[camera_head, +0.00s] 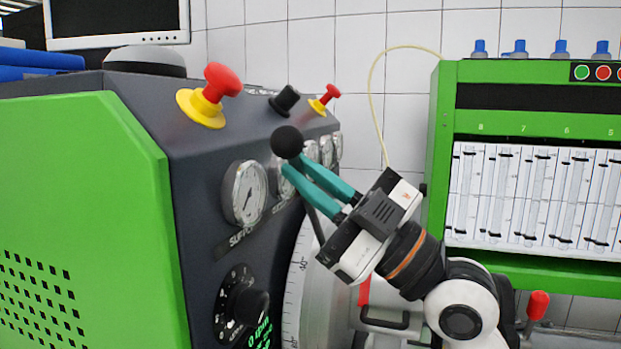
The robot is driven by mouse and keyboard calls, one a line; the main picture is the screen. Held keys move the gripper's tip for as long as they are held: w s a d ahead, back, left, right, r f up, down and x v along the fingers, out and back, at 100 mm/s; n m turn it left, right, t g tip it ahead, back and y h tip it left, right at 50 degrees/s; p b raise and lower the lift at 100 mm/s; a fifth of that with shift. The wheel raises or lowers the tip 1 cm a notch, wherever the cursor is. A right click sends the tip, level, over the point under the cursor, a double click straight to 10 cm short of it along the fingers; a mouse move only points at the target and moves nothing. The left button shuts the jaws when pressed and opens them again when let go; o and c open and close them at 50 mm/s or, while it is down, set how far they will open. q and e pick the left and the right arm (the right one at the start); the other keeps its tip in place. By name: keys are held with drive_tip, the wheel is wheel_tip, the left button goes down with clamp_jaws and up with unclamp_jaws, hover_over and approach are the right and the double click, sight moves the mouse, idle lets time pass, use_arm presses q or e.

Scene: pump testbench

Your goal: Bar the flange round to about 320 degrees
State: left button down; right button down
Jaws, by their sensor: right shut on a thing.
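The flange (325,305) is a silver disc at the bottom centre, partly hidden behind my right wrist. A pale graduated ring (296,285) with degree marks lies along its left edge; I see no pointer to read. A dark bar with a black ball knob (286,142) rises from the flange area, leaning up and left. My right gripper (293,167) comes in from the lower right, its teal fingers shut on the bar just below the knob. The lower bar is partly hidden behind the gripper. My left gripper is not in view.
The grey bench panel carries a pressure gauge (244,194), more gauges behind it, a black dial (246,305) and red-yellow emergency buttons (209,95), close left of the gripper. A green flowmeter cabinet (536,275) stands at the right. White wall tiles lie behind.

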drive_tip(key=shift+s+f, duration=0.1)
drive_tip(key=shift+s+a+f+n+g+y+b, duration=0.15)
drive_tip(key=shift+s+f+n+g+b, duration=0.25)
drive_tip(key=shift+b, duration=0.3)
drive_tip(key=shift+s+a+f+n+g+y+b, duration=0.15)
drive_tip(key=shift+s+f+n+g+b, duration=0.05)
drive_tip(key=shift+s+f+n+b, duration=0.4)
drive_tip(key=shift+r, duration=0.15)
drive_tip(key=shift+s+a+f+n+g+b, duration=0.15)
drive_tip(key=shift+s+f+n+g+b, duration=0.2)
drive_tip(key=shift+s+f+b, duration=0.25)
drive_tip(key=shift+s+a+f+n+g+b, duration=0.15)
drive_tip(key=shift+s+f+n+g+b, duration=0.2)
drive_tip(key=shift+b, duration=0.45)
drive_tip(key=shift+w, duration=0.1)
drive_tip(key=shift+f, duration=0.15)
